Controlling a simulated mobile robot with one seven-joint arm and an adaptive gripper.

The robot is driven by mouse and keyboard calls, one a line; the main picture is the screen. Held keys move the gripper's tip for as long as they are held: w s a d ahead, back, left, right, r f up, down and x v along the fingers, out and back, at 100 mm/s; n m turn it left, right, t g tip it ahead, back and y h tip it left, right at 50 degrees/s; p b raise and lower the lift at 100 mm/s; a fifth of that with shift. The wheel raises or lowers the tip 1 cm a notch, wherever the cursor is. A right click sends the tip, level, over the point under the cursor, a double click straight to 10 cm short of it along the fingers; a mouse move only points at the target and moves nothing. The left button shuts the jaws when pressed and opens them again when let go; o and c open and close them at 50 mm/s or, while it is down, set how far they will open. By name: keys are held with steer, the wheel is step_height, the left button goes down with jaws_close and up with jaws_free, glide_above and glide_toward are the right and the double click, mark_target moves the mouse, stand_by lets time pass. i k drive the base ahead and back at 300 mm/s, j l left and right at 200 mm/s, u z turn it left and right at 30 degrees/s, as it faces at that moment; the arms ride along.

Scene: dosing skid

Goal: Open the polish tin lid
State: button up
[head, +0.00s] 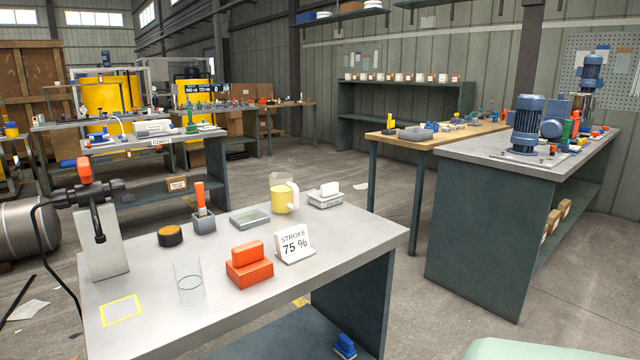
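A small round black tin with an amber-brown top (170,235), which looks like the polish tin, sits flat on the grey bench (335,270) toward its left back. It is small in the picture, and I cannot make out a separate lid or a catch on it. My gripper is not in view.
Near the tin stand a grey holder with an orange-handled tool (203,215), a shallow grey tray (250,217), a yellow-filled jug (283,195), a clear glass (188,281), an orange block (248,268), a "STROKE 75 %" sign (294,243) and a tall stand (103,240).

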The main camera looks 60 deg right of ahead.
mark_target(327, 192)
steer(key=l+u, duration=0.15)
steer(key=l, duration=0.45)
steer(key=k+l+u, duration=0.1)
steer(key=l, duration=0.5)
steer(key=k+l, duration=0.1)
steer(key=l, duration=0.9)
steer(key=k+l, duration=0.15)
steer(key=l, duration=0.8)
steer(key=k+l+u, duration=0.1)
steer(key=l, duration=0.4)
steer(key=i+l, duration=0.15)
steer(key=i, duration=0.25)
steer(key=i+l, duration=0.15)
steer(key=i, duration=0.2)
